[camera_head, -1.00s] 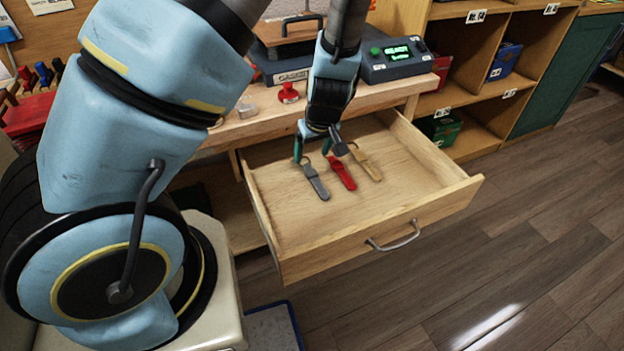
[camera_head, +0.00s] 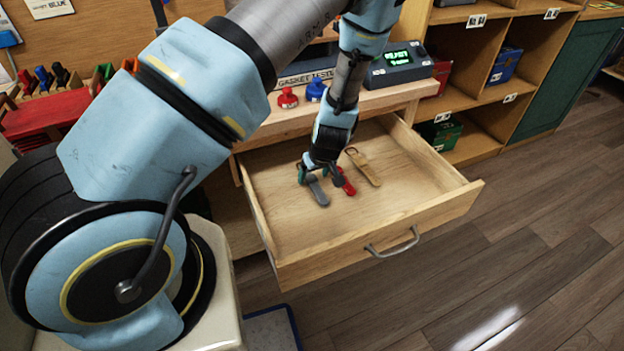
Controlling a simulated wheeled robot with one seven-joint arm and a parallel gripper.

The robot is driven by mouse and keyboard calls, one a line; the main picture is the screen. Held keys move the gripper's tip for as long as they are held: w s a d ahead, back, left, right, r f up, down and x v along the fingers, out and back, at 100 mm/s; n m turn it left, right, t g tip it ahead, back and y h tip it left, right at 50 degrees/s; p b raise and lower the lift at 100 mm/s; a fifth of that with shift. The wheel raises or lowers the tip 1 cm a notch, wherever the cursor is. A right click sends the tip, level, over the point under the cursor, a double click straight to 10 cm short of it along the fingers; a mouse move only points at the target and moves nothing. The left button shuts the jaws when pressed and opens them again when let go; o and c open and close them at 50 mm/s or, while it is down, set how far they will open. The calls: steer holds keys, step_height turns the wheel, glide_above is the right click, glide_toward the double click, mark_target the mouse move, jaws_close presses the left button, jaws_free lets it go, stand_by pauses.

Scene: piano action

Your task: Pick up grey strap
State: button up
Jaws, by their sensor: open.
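The grey strap (camera_head: 317,191) lies on the floor of the open wooden drawer (camera_head: 400,220), leftmost of three straps. Its upper end is hidden behind my gripper. My gripper (camera_head: 320,177) is low in the drawer, over the upper part of the grey strap. It is open, with one teal-tipped finger to the left of the strap and the other finger to its right, near the red strap. I cannot tell whether the fingers touch either strap.
The red strap (camera_head: 347,187) lies just right of the grey one, partly covered by my gripper. The tan strap (camera_head: 364,168) lies farther right. The drawer's front and right side are clear. A red knob (camera_head: 287,98) and a blue knob (camera_head: 315,90) stand on the bench above.

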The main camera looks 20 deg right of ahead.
steer(key=shift+x, duration=0.8)
jaws_close()
